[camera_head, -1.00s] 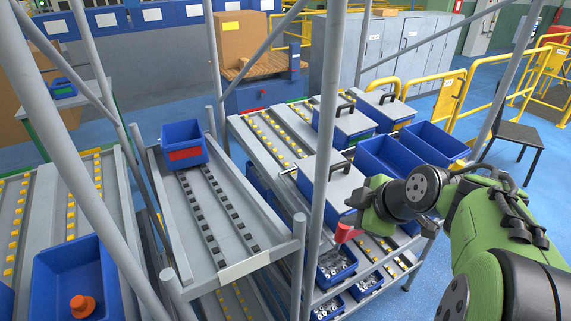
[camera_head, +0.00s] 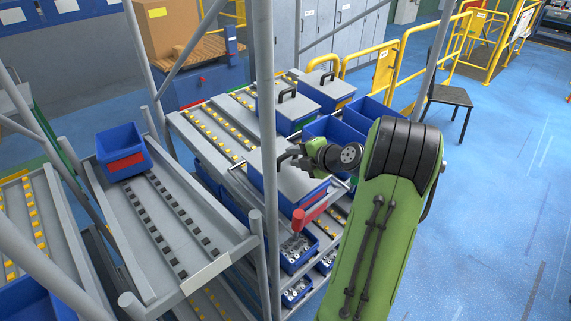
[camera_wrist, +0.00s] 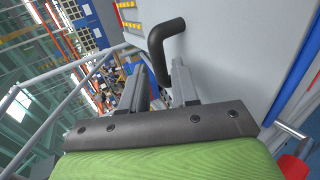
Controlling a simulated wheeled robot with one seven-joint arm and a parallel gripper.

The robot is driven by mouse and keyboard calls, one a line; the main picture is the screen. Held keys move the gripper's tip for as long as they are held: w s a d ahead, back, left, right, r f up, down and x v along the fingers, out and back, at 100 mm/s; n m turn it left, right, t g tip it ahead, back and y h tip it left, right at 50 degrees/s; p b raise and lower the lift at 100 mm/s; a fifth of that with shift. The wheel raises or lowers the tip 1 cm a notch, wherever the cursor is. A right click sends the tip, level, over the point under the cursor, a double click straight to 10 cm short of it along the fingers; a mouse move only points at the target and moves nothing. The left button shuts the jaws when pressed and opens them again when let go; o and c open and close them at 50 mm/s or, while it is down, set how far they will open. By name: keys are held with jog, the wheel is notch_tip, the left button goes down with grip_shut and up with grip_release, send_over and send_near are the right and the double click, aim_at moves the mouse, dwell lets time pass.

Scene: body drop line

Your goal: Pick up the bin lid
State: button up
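A grey bin lid (camera_head: 268,168) with a black handle sits on a blue bin at the near end of the middle rack. The lid fills much of the right side of the wrist view (camera_wrist: 235,45). Its bent black handle (camera_wrist: 160,42) rises from it. My gripper (camera_head: 298,157) is at the handle, coming in from the right. In the wrist view its two grey fingers (camera_wrist: 159,78) stand apart, with the handle's end appearing between them. Contact between fingers and handle cannot be told. The handle is partly hidden by my gripper in the head view.
Two more lidded bins (camera_head: 298,110) stand behind, with open blue bins (camera_head: 332,131) to the right. A blue bin (camera_head: 122,152) sits on the left rack. Blue floor (camera_head: 490,200) is clear at right.

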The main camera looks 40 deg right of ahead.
aim_at(289, 155)
jog(key=p+x, duration=0.1)
jog(key=x, duration=0.3)
jog(key=shift+w+f, duration=0.1)
jog(key=shift+w, duration=0.3)
jog(key=shift+s, duration=0.2)
jog(key=shift+c, duration=0.6)
grip_shut()
